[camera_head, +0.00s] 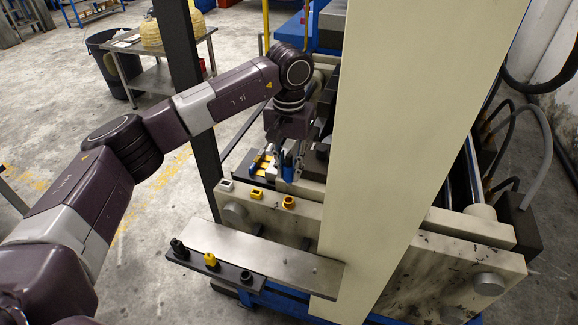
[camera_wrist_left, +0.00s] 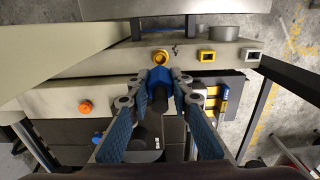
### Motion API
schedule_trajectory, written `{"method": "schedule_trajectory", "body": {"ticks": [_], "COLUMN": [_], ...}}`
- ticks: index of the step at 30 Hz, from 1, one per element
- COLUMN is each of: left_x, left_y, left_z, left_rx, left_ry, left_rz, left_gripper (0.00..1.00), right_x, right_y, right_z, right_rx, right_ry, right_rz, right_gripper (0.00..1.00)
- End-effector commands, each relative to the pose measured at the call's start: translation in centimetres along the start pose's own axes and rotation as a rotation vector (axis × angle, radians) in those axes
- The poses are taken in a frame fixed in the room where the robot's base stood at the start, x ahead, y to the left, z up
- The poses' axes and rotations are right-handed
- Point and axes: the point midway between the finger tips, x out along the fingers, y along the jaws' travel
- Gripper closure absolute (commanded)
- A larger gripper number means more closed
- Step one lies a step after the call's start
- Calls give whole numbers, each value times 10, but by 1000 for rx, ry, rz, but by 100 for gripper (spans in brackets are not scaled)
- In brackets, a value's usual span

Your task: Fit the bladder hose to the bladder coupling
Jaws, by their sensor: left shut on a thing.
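My left gripper (camera_head: 287,163) is shut on a blue cylindrical hose end (camera_wrist_left: 161,82) with a dark tip or tail. In the left wrist view the two blue-padded fingers (camera_wrist_left: 160,92) pinch it from both sides. The same ring shows in the head view (camera_head: 289,202) on the press's cream block, below and in front of my gripper. A square yellow socket (camera_head: 257,194) and a square white socket (camera_head: 226,185) are beside it. My right gripper is out of view.
A metal ledge (camera_head: 262,252) with a black plug (camera_head: 178,247) and a yellow plug (camera_head: 210,260) is at the front. The cream press column (camera_head: 395,130) blocks the right side. An orange knob (camera_wrist_left: 85,107) shows in the wrist view.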

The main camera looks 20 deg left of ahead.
Motion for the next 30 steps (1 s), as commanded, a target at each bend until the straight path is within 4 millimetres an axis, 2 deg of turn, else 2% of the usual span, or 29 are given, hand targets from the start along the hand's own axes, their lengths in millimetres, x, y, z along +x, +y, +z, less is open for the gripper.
{"method": "schedule_trajectory", "body": {"ticks": [6, 15, 24, 30], "left_x": [0, 1, 27, 47], "left_y": [0, 0, -1, 0], "left_z": [0, 0, 1, 1], "left_rx": [0, -1, -1, -1], "left_ry": [0, 2, -1, 0], "left_rz": [0, -1, -2, -1], "left_gripper": [100, 100, 100, 100], "right_x": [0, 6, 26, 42], "right_y": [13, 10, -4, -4], "right_z": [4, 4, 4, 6], "right_rx": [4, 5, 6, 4], "right_ry": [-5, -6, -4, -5], "right_rz": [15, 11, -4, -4], "right_gripper": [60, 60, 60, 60]}}
